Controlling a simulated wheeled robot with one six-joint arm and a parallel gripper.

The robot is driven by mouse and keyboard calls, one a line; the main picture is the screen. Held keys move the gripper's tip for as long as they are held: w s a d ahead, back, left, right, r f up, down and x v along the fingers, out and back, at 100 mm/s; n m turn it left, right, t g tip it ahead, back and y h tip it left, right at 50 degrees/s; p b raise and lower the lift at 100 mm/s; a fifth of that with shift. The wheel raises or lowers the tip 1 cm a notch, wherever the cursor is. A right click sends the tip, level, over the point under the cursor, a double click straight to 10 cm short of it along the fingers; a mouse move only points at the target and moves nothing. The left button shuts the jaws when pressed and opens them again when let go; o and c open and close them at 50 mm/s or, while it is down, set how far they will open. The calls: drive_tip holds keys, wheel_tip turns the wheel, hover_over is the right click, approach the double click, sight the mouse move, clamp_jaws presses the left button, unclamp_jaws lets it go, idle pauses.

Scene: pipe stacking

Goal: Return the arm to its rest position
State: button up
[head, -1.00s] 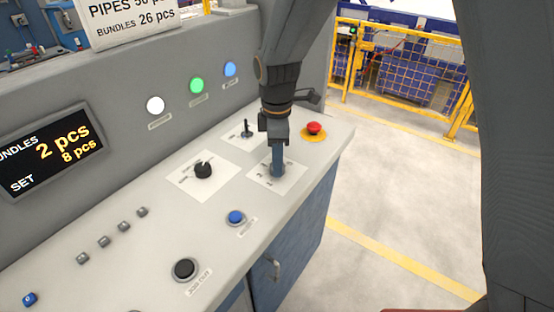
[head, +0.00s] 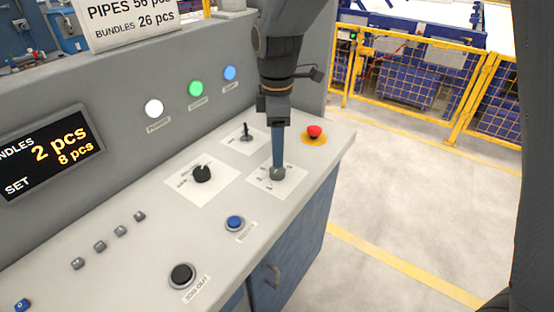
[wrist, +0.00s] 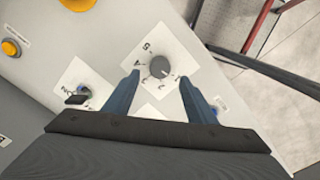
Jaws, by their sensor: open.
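My gripper (head: 278,160) hangs over the right part of the control desk, fingers pointing down. Its two blue fingers are apart in the wrist view (wrist: 160,78), with nothing held between them. A grey round knob (head: 277,174) on a white numbered plate sits just below the fingertips. In the wrist view the knob (wrist: 159,66) shows between and just beyond the tips. In the head view the near finger hides the other one.
The grey control desk (head: 130,270) carries a black rotary switch (head: 202,174), a small lever (head: 246,132), a red mushroom button (head: 314,132), a blue button (head: 235,223) and a black button (head: 181,275). Open floor (head: 400,210) lies right, before a yellow fence (head: 410,75).

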drive_tip(key=shift+r, duration=1.05)
drive_tip(key=s+d+f+m, duration=0.2)
drive_tip(key=s+d+m, duration=0.2)
drive_tip(key=d+m, duration=0.2)
drive_tip(key=s+d+f+m, duration=0.2)
drive_tip(key=s+d+m, duration=0.2)
drive_tip(key=d, duration=0.5)
drive_tip(key=s+d+f+m+t, duration=0.1)
drive_tip(key=s+d+m, duration=0.3)
drive_tip(key=d+m, duration=0.4)
drive_tip(key=shift+d+f+m, duration=0.35)
drive_tip(key=shift+f+m, duration=0.05)
drive_tip(key=shift+f, duration=0.1)
drive_tip(key=shift+s+d+f+m, duration=0.1)
drive_tip(key=shift+s+d+m, duration=0.2)
drive_tip(key=shift+s, duration=0.1)
drive_tip(key=shift+c, duration=0.2)
